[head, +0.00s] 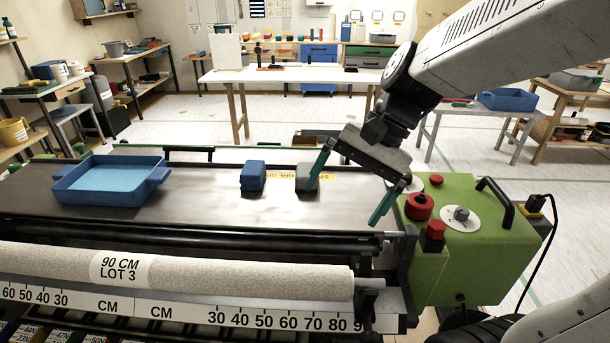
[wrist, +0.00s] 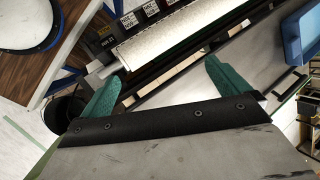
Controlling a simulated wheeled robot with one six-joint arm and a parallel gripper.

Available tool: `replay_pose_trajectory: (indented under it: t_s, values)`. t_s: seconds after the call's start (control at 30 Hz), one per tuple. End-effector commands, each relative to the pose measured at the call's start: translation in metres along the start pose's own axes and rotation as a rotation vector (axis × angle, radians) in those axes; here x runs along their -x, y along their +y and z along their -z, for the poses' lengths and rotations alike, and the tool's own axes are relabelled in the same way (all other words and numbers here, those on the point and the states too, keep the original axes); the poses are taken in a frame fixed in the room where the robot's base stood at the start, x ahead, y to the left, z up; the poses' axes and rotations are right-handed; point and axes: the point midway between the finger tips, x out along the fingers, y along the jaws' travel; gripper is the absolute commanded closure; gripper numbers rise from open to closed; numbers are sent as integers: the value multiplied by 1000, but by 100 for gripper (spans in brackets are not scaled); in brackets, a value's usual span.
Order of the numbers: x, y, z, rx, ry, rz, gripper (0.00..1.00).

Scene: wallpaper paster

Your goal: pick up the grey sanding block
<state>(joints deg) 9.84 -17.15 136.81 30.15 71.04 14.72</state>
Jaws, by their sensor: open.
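The grey sanding block (head: 304,178) sits on the dark flat bed of the pasting machine (head: 205,200), right of a blue block (head: 252,177). My gripper (head: 344,206) is open and empty, tilted, with its two green fingers wide apart. In the head view its left finger overlaps the right edge of the grey block; I cannot tell whether they touch. The right finger hangs near the green machine end. In the wrist view both fingers (wrist: 162,75) show with nothing between them, and I cannot make out the grey block.
A blue tray (head: 108,183) stands at the left of the bed. A wallpaper roll (head: 220,268) lies along the front. The green machine end (head: 470,250) with red knobs and a black handle stands on the right. The bed between tray and blue block is clear.

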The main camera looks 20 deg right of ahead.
Motion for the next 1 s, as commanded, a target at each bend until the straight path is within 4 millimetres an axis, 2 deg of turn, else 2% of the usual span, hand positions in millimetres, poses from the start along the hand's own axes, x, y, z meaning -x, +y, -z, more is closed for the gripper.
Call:
replay_pose_trajectory:
  t_s: [0.03, 0.1, 0.23, 0.4, 0.5, 0.6, 0.7, 0.87, 1.0]
  values:
    - [-5, -10, 19, -104, -48, 53, 0]
    - [-9, -26, 44, -251, -109, 139, 0]
    - [-18, -49, 100, -528, -222, 295, 0]
    - [-28, -60, 176, -855, -353, 478, 0]
    - [-33, -59, 210, -989, -408, 556, 0]
    - [-36, -57, 231, -1069, -441, 603, 0]
    - [-38, -56, 242, -1109, -457, 627, 0]
    - [-43, -59, 240, -1122, -476, 628, 0]
    - [-54, -69, 239, -1120, -476, 625, 0]
